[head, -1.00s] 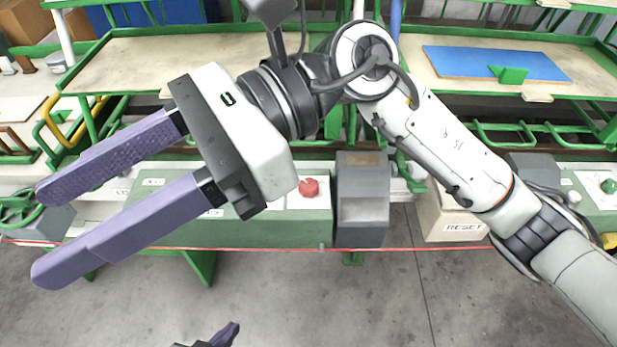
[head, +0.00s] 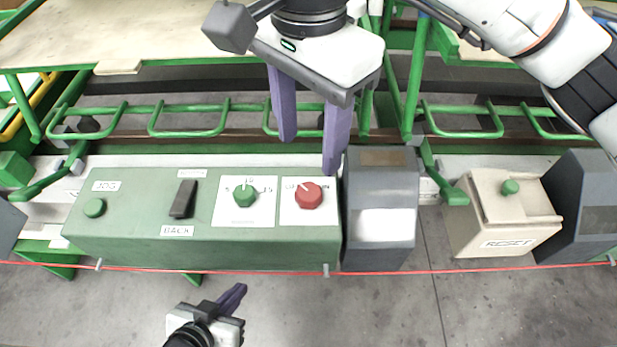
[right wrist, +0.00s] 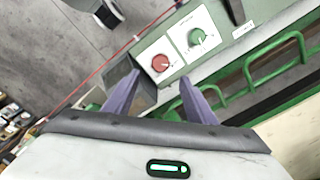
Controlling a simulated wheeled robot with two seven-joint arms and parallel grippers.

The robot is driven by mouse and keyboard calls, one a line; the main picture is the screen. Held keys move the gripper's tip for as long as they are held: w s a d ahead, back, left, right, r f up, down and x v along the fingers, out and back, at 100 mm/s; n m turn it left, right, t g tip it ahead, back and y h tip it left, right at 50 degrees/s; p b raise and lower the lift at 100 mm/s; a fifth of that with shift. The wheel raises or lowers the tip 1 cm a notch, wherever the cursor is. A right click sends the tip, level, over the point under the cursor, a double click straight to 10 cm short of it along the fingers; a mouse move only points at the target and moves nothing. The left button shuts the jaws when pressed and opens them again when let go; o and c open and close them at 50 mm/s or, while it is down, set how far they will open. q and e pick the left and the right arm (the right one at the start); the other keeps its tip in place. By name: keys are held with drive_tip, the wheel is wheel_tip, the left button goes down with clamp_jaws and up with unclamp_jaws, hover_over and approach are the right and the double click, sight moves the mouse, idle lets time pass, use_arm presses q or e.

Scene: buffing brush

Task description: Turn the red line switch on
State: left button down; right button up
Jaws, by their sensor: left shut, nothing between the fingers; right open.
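The red line switch (head: 308,195) is a red rotary knob on a white plate at the right end of the green control panel (head: 140,230). Its pointer tilts to the upper left, and the label above it is partly readable. My right gripper (head: 310,155) is open and empty, pointing down just above and behind the knob, apart from it. In the right wrist view the red knob (right wrist: 160,63) lies beyond and between the two fingers. My left gripper (head: 236,292) is shut and empty, low in front of the panel.
A green knob (head: 245,196), a black BACK switch (head: 183,198) and a green JOG button (head: 95,208) share the panel. A grey box (head: 380,210) stands close right of it. A red cord (head: 450,271) runs along the front. A RESET box (head: 505,215) is further right.

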sight(309, 192)
wheel_tip(309, 192, down, 11)
drive_tip(key=shift+r, duration=0.1)
idle(0.4)
drive_tip(key=c, duration=1)
